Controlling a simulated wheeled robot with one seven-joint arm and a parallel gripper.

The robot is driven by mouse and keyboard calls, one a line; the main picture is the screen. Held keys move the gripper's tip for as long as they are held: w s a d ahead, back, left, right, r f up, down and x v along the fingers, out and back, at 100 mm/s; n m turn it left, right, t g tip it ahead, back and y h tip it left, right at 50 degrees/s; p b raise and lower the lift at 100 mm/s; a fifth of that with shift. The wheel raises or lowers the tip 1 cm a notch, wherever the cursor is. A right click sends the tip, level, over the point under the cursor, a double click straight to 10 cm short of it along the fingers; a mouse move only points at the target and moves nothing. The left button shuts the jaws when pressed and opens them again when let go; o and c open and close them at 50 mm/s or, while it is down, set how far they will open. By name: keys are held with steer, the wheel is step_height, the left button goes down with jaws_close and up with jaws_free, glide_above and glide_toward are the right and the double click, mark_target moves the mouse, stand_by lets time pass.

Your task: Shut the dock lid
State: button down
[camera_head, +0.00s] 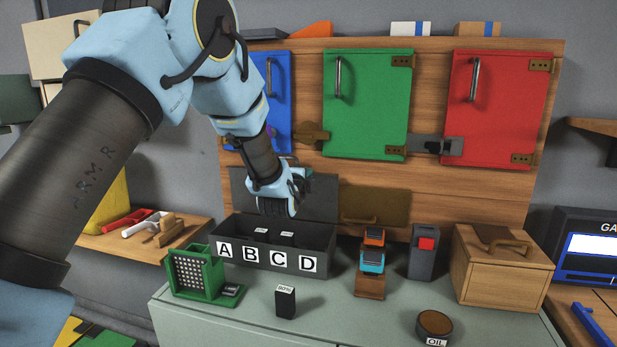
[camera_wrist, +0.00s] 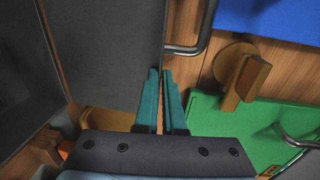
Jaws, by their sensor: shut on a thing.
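The dock is a dark open box (camera_head: 228,262) with white labels A, B, C and D on its front, standing on the bench. Its dark grey lid (camera_head: 318,198) stands upright at the box's rear, and it fills the left of the wrist view (camera_wrist: 105,50). My gripper (camera_head: 290,208) is in front of the lid. In the wrist view its teal fingers (camera_wrist: 162,72) are close together at the lid's edge, beside a grey metal bar handle (camera_wrist: 186,50). The fingers are shut on the lid; whether on its edge or its handle is hard to tell.
A green grid holder (camera_head: 198,272), a small black box (camera_head: 286,301), a stand with orange and blue blocks (camera_head: 370,282) and a wooden box (camera_head: 500,270) are on the bench. Blue, green (camera_head: 366,100) and red (camera_head: 500,105) doors are behind. A brown panel (camera_head: 376,206) stands right of the lid.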

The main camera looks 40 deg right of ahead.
steer(key=shift+s+a+r, duration=0.15)
steer(key=shift+a+r, duration=0.1)
steer(key=shift+r, duration=0.1)
steer(key=shift+a, duration=0.1)
steer(key=shift+s+a+f+b, duration=0.15)
steer(key=shift+s+a+b, duration=0.4)
steer(key=shift+a, duration=0.2)
steer(key=c, duration=1)
jaws_free()
steer(key=shift+o, duration=0.2)
steer(key=shift+a+f, duration=0.1)
steer(key=shift+f, duration=0.1)
steer(key=shift+s+f, duration=0.1)
